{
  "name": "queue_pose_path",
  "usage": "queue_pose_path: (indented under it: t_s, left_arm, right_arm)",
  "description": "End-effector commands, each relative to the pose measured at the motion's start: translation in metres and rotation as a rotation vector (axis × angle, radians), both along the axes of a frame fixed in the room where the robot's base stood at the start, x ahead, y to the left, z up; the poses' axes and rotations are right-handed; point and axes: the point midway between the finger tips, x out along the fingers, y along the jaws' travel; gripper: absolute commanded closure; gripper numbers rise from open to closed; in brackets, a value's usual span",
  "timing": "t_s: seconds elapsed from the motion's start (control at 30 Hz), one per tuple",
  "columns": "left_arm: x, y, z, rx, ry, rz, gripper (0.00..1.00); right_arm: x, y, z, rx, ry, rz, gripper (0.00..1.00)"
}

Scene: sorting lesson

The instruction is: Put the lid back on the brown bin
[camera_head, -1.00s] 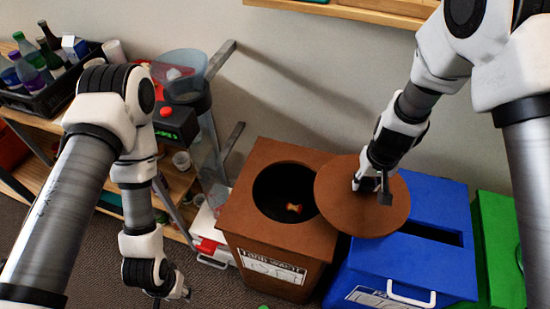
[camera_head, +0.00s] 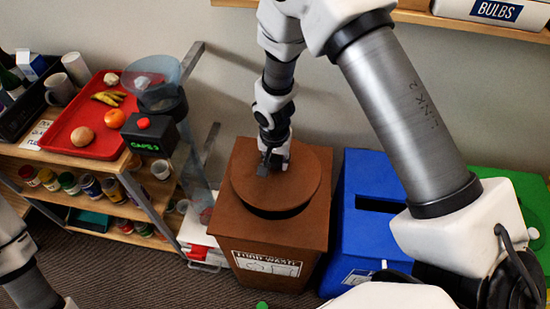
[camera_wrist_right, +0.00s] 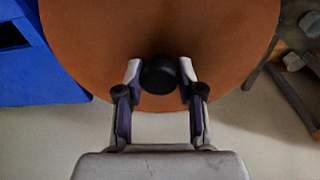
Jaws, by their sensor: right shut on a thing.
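The brown bin (camera_head: 228,222), labelled FOOD WASTE, stands on the floor in the middle of the head view. The round brown lid (camera_head: 303,190) is over its top opening. A dark crescent shows below the lid's front edge; I cannot tell if the lid touches the bin. My right gripper (camera_head: 273,162) is above the lid. In the right wrist view the gripper (camera_wrist_right: 160,82) is shut on the black knob (camera_wrist_right: 159,76) of the lid (camera_wrist_right: 90,40). Part of my left arm shows at lower left; its gripper is out of the picture.
A blue bin (camera_head: 350,235) stands close on the right, with a green bin (camera_head: 510,185) beyond. At left, a wooden shelf (camera_head: 120,160) holds a red tray (camera_head: 60,128) with food. A black device (camera_head: 150,140) with a red button stands near the brown bin.

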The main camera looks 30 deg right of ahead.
Motion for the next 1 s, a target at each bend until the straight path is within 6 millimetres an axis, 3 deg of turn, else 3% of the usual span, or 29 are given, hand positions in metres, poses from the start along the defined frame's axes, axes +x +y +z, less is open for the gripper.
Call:
queue_pose_path:
  t_s: [0.5,1.0]
  left_arm:
    - [0.0,0.0,-0.05,0.0,0.001,0.0,0.4]
    - [0.0,0.0,-0.053,0.0,0.0,0.0,0.4]
  right_arm:
    - [0.0,0.0,-0.057,0.0,-0.001,0.001,1.0]
    - [0.0,0.0,-0.059,-0.001,-0.001,0.001,1.0]
